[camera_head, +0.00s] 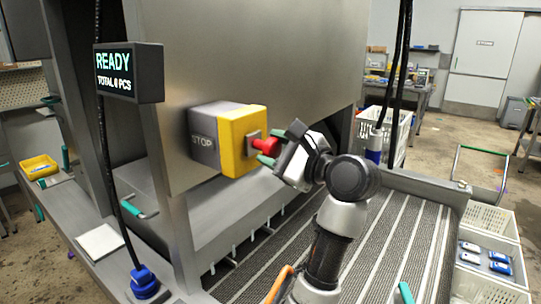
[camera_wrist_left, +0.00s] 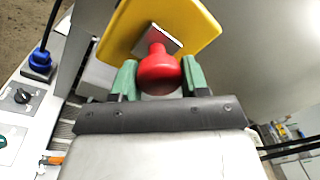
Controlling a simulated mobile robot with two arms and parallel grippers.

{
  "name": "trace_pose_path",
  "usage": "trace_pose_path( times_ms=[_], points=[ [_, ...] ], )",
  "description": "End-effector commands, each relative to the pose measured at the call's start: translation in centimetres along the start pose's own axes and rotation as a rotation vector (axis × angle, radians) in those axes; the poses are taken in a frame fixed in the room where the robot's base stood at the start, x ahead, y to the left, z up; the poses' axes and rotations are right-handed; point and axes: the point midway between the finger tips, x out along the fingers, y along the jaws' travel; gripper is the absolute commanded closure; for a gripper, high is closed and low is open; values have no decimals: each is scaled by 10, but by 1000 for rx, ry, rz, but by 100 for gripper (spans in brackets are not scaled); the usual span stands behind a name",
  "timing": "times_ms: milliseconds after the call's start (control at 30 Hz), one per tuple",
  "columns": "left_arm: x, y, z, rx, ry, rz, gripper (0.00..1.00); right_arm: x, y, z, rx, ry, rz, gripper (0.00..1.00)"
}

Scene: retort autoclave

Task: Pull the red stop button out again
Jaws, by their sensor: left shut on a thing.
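The red stop button (camera_head: 265,145) sticks out from the yellow face of a stop box (camera_head: 238,140) on the machine's steel side. The box's grey side reads STOP. My left gripper (camera_head: 270,152) is at the button, its green fingertips on either side of the red head. In the left wrist view the red button (camera_wrist_left: 158,72) sits between the two green fingers (camera_wrist_left: 158,78), and the gripper is shut on it. A red stem shows between the head and a square metal plate on the yellow face. My right gripper is not in view.
A display (camera_head: 128,73) reading READY hangs left of the box. A ribbed conveyor bed (camera_head: 375,245) lies below my left arm. Black hanging cables (camera_head: 400,80) are to the right. A blue connector (camera_head: 144,282) sits on the ledge at lower left.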

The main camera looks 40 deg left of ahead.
Motion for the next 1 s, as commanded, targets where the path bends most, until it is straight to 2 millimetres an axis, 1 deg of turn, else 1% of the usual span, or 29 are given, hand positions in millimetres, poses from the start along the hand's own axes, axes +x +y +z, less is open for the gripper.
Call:
trace_pose_path(
  times_ms=[133,167,300,567,667,767,1000],
  points=[
    [-1,1,-2,6,5,2,98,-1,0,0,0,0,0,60],
    [-1,1,-2,6,5,2,51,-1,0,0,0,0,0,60],
    [-1,1,-2,6,4,1,29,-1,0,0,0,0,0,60],
    [-1,1,-1,5,3,1,29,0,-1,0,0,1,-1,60],
    [-6,1,-2,4,5,0,29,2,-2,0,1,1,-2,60],
    [-19,2,-4,5,7,-1,29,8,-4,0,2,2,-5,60],
    [-69,2,-5,5,8,-2,29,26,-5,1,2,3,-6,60]
  ],
)
